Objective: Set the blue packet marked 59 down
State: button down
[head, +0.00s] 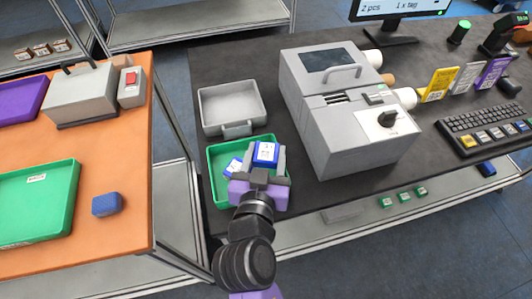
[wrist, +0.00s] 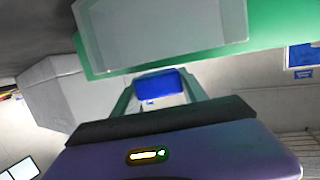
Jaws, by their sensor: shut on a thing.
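A blue packet with a white label (head: 266,152) is between the fingers of my gripper (head: 266,160), over the green tray (head: 213,186) on the dark counter. The number on its label is too small to read. My gripper is shut on this packet, which also shows between the fingers in the wrist view (wrist: 160,82). A second blue and white packet (head: 232,168) lies in the tray, just left of the held one. I cannot tell whether the held packet touches the tray floor. My gripper and wrist hide the tray's front right part.
An empty grey tray (head: 204,112) stands just behind the green one. A large grey machine (head: 345,140) stands to the right. An orange table (head: 125,170) at left holds another green tray (head: 68,210) and a blue block (head: 107,205).

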jog(key=shift+f+b, duration=0.3)
jog(key=shift+f, duration=0.05)
jog(key=shift+f, duration=0.2)
jog(key=c, duration=0.6)
grip_release()
jog(key=shift+r, duration=0.1)
